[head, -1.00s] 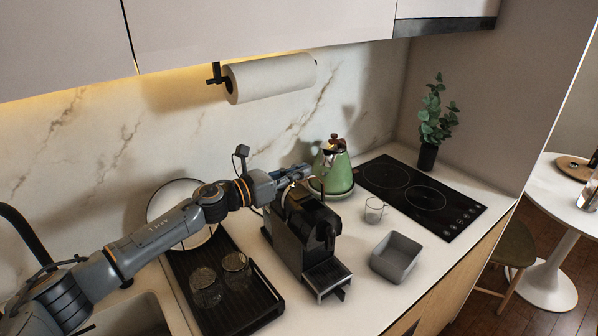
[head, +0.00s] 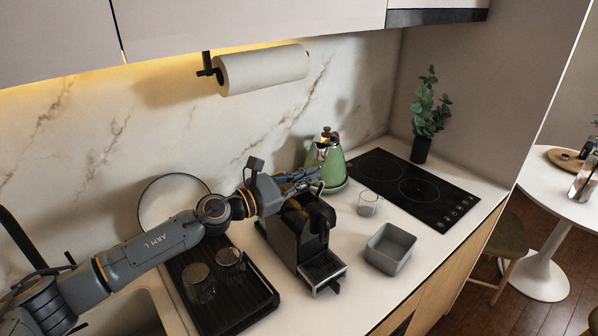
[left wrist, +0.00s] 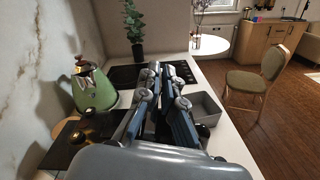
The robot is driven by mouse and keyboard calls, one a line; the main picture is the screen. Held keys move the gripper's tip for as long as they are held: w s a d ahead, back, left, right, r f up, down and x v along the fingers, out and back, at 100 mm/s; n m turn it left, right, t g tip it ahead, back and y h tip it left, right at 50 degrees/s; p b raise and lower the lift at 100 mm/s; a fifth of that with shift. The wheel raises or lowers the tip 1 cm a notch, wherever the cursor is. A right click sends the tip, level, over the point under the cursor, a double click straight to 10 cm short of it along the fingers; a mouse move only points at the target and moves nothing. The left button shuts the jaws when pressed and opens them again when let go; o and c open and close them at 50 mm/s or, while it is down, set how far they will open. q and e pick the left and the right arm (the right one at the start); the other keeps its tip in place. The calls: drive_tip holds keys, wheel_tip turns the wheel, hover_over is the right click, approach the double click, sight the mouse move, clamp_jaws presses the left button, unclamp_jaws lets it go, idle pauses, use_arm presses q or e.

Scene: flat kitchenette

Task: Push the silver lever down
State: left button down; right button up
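The black coffee machine (head: 290,243) stands on the counter with its drip tray facing the front. A small silver lever (head: 317,187) shows at its top, partly hidden by my left gripper. My left gripper (head: 318,176) is at the top of the machine, close to the lever; I cannot tell whether they touch. In the left wrist view, the two fingers of the left gripper (left wrist: 166,72) point forward with a narrow gap between their tips and nothing held. The lever cannot be made out clearly there. My right gripper is not in view.
A green kettle (head: 325,160) stands just behind the gripper. A glass (head: 369,204), a grey square container (head: 390,249) and a black cooktop (head: 415,188) lie to the right. A dark tray (head: 241,310) with two glasses is left of the machine. A paper towel roll (head: 263,71) hangs above.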

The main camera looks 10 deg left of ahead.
use_arm(q)
drive_tip(key=shift+s+d+f+m, duration=0.45)
drive_tip(key=shift+s+d+m, duration=0.25)
drive_tip(key=shift+m, duration=0.2)
